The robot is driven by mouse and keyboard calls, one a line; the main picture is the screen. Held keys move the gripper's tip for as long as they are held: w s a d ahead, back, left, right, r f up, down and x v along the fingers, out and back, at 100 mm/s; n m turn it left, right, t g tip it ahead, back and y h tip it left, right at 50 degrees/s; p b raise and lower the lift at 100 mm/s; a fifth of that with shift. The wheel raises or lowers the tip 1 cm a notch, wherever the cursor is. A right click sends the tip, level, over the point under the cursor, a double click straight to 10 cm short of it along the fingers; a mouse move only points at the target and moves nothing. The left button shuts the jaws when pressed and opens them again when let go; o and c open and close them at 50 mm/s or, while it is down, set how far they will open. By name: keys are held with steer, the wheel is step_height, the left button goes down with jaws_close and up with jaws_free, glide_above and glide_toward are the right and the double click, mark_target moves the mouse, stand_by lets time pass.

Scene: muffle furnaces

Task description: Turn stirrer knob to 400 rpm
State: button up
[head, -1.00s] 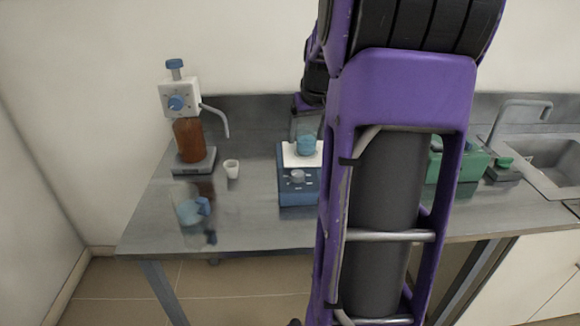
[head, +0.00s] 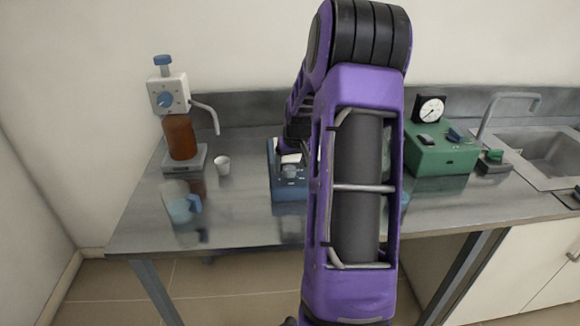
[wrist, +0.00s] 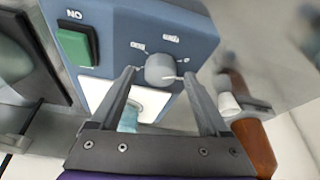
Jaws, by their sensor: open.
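The blue stirrer (head: 289,190) stands mid-bench in the head view, partly behind my arm. A green switch (wrist: 77,45) is on the same panel. The white top plate (wrist: 150,103) and a beaker of blue liquid (wrist: 128,118) show between the fingers.
Left on the bench are a brown bottle with a dispenser (head: 180,137), a white cup (head: 223,165) and a jug of blue liquid (head: 182,207). A green device with a dial (head: 440,157) and a sink (head: 545,155) are at right. Bare bench lies left of the stirrer.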

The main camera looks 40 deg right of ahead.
steer(key=shift+f, duration=0.15)
jaws_close()
stand_by(0.4)
